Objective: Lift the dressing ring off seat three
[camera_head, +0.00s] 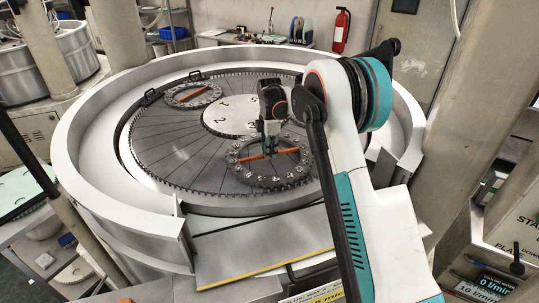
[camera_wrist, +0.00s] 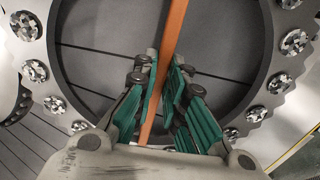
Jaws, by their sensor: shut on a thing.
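A grey toothed dressing ring (camera_head: 240,172) with round studded pads and an orange bar across it is at the front of the round grooved plate (camera_head: 165,150). In the wrist view the same ring (camera_wrist: 262,88) fills the frame, its orange bar (camera_wrist: 174,28) running between my fingers. My gripper (camera_head: 269,148), with green fingers also in the wrist view (camera_wrist: 163,68), is shut on this bar from above. The ring looks level; I cannot tell whether it touches the plate.
A second ring (camera_head: 193,95) with an orange bar lies at the plate's back left. A tall pale rim (camera_head: 85,165) surrounds the plate. A yellow-edged ledge (camera_head: 255,255) is in front. A pillar (camera_head: 460,130) stands right, and a fire extinguisher (camera_head: 341,30) hangs behind.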

